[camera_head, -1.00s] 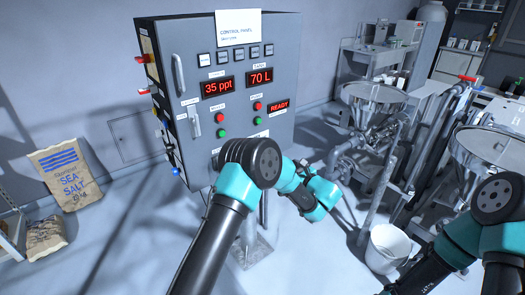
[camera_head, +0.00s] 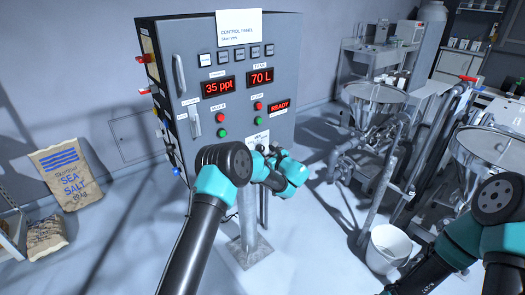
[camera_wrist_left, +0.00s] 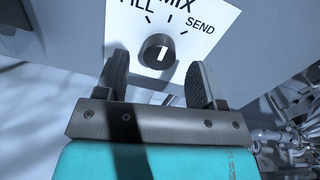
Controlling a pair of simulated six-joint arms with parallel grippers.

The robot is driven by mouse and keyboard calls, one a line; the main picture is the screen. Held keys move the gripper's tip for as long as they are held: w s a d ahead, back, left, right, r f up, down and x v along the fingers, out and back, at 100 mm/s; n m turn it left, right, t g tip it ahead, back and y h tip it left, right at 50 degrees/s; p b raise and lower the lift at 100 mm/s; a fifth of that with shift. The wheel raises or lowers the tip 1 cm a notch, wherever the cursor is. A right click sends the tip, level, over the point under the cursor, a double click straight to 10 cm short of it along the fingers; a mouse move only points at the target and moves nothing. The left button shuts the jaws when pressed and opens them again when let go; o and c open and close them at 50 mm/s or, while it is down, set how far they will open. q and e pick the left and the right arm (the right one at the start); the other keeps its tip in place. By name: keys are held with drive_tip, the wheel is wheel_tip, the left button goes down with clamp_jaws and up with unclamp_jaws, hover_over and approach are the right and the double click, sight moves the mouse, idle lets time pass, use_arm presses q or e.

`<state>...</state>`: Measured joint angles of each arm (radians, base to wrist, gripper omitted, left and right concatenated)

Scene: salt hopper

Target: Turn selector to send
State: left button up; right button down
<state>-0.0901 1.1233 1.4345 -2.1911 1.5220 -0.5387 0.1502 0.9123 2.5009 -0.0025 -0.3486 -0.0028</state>
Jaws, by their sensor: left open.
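The selector is a round black knob with a white pointer mark (camera_wrist_left: 158,53) on a white label plate (camera_wrist_left: 210,15) in the left wrist view. The plate reads FILL, MIX and SEND, partly cut off at the top. The pointer stands roughly upright, toward MIX. My left gripper (camera_wrist_left: 161,76) is open, its two fingers apart on either side below the knob, with nothing between them. Whether they touch the knob cannot be told. In the head view my left arm hides the knob, below the displays of the grey control panel (camera_head: 163,60).
My right arm stands at the right edge, its gripper out of view. A white bucket (camera_head: 388,247), steel hoppers (camera_head: 372,93) and pipes stand to the right. A sea salt sack (camera_head: 68,175) leans at the left wall. The panel stands on a metal post (camera_head: 247,215).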

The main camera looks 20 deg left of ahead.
sight(261, 149)
use_arm(q)
drive_tip(key=shift+x, duration=1.45)
drive_tip(key=shift+c, duration=0.2)
drive_tip(key=c, duration=0.9)
